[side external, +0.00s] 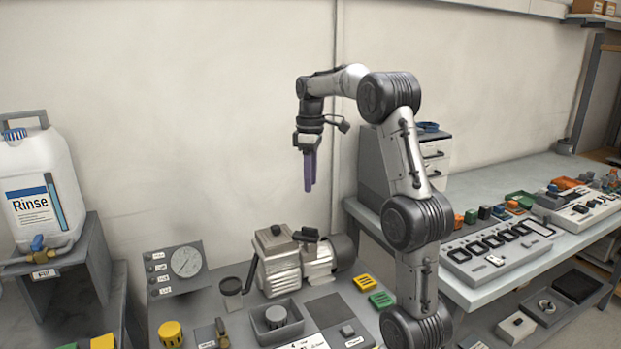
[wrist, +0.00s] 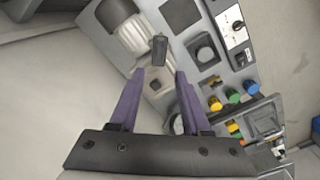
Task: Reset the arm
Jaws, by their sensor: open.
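My gripper (side external: 309,172) hangs fingers down, high above the grey bench on the left, with the arm raised and bent over. In the wrist view the two purple fingers (wrist: 161,88) are spread apart with nothing between them. Below the gripper stands a grey compressor (side external: 280,262) on the bench. It also shows in the wrist view (wrist: 127,32), beyond the fingertips. The gripper touches nothing.
A gauge panel (side external: 175,268), a yellow knob (side external: 171,333) and a grey tray (side external: 262,322) are on the bench. A white Rinse jug (side external: 40,185) stands left. A side table (side external: 480,290) with parts is at right. The air around the gripper is clear.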

